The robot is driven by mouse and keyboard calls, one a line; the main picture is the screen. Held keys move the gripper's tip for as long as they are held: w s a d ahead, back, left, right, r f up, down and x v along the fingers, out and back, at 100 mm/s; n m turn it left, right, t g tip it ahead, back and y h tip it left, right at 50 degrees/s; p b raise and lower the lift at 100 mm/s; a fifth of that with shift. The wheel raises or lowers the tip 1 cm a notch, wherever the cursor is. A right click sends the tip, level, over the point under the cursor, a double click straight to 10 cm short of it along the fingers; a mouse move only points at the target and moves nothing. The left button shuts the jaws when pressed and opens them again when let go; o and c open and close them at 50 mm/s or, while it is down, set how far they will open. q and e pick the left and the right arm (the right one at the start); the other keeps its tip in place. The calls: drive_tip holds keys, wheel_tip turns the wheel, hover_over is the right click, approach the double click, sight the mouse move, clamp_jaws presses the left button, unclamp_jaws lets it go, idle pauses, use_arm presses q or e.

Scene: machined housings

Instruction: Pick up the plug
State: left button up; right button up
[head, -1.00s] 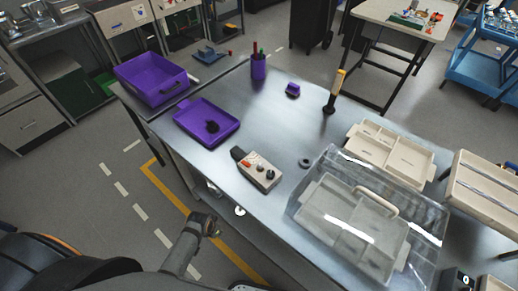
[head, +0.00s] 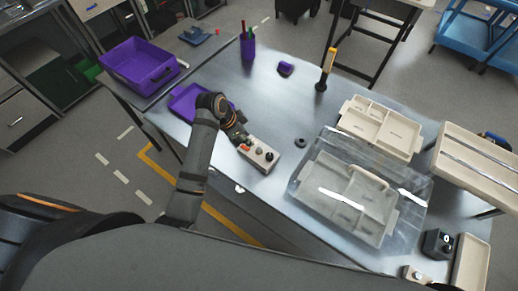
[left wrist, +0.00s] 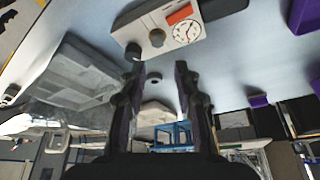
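I cannot tell for certain which part is the plug. A small dark ring-like part (head: 300,143) lies on the steel table (head: 285,110), right of the control box (head: 259,155). It seems to show between the fingers in the left wrist view (left wrist: 154,77). My left gripper (head: 242,139) is over the left end of the control box. The left wrist view shows its fingers (left wrist: 158,68) apart with nothing between them. The box's face, with knobs and an orange patch, shows beyond them (left wrist: 172,27). My arm hides part of the purple tray (head: 184,101). My right gripper is not in view.
A clear case (head: 312,185) and a beige divided tray (head: 400,143) fill the table's right side. A purple bin (head: 125,82), pen cup (head: 248,47), small purple block (head: 285,69) and yellow-handled upright tool (head: 329,61) stand farther back.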

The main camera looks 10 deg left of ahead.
sight(259, 149)
use_arm(q)
drive_tip(key=p+x, duration=0.1)
drive_tip(key=x, duration=0.3)
drive_tip(key=shift+s+d+f, duration=0.1)
drive_tip(key=shift+d+f, duration=0.25)
drive_tip(key=shift+f, duration=0.3)
drive_tip(key=shift+w+f, duration=0.15)
drive_tip(key=shift+w, duration=0.05)
drive_tip(key=p+x, duration=0.2)
drive_tip(key=x, duration=0.2)
drive_tip(key=shift+d+f, duration=0.15)
drive_tip(key=shift+d, duration=0.1)
drive_tip(key=shift+f, duration=0.25)
clamp_jaws()
